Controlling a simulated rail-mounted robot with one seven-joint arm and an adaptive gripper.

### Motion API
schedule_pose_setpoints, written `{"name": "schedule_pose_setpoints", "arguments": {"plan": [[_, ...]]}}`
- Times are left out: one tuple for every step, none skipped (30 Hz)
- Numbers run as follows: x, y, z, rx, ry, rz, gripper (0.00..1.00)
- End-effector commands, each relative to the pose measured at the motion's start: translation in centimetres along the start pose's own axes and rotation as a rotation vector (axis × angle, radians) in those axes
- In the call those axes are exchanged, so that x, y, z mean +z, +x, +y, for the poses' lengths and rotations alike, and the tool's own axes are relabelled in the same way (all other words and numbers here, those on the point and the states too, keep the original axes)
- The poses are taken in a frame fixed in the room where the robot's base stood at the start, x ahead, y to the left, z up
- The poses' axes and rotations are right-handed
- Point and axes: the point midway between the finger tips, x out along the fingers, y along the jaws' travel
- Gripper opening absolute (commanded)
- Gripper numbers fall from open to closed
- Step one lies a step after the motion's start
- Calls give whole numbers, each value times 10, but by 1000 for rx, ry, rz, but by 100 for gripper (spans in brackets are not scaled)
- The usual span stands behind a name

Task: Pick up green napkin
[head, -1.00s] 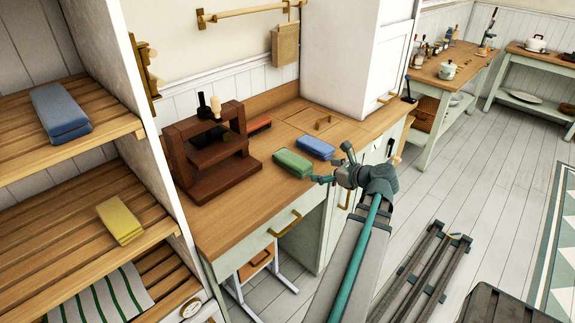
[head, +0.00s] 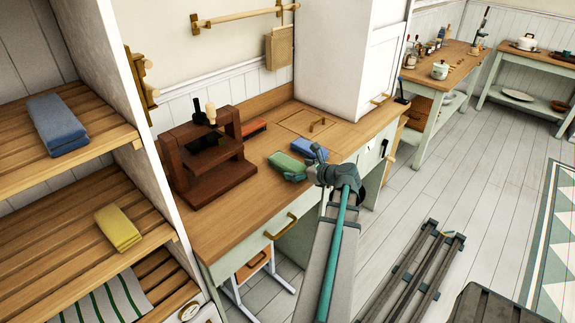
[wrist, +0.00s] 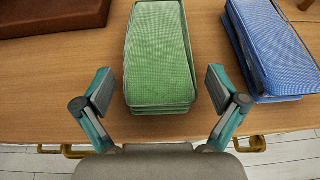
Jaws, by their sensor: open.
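The green napkin (head: 286,163) is a folded stack lying on the wooden counter near its front edge. In the wrist view the green napkin (wrist: 158,55) lies straight ahead, its near end between the lines of my two fingers. My gripper (wrist: 160,90) is open, one finger on each side of the napkin's near end, with gaps to both sides. In the head view my gripper (head: 308,167) is at the napkin's right end and partly hides it.
A blue folded napkin (wrist: 270,50) lies close to the right of the green one. A dark wooden press (head: 205,160) stands to the left. An orange-red item (head: 253,128) lies behind. Brass handles (wrist: 65,150) project below the counter's front edge.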

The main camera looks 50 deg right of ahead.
Motion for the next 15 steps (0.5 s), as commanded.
{"name": "schedule_pose_setpoints", "arguments": {"plan": [[1, 5, 0, 2, 0, 0, 96], [1, 7, 0, 2, 0, 0, 96], [0, 8, 0, 1, 0, 0, 96], [0, 8, 0, 0, -1, 0, 96], [0, 8, 0, 0, -1, 0, 96], [0, 8, 0, -1, -1, -1, 96], [0, 8, 0, -1, -1, -1, 96], [0, 8, 0, -1, -1, 0, 96], [0, 8, 0, 0, -1, 0, 94], [0, 8, 0, 0, -1, 0, 89], [0, 8, 0, 0, -1, 0, 84], [0, 8, 0, 0, -1, 0, 78], [0, 8, 0, 0, -1, 0, 72], [0, 8, 0, 0, -1, 0, 68], [0, 8, 0, 0, -1, 0, 61]]}}
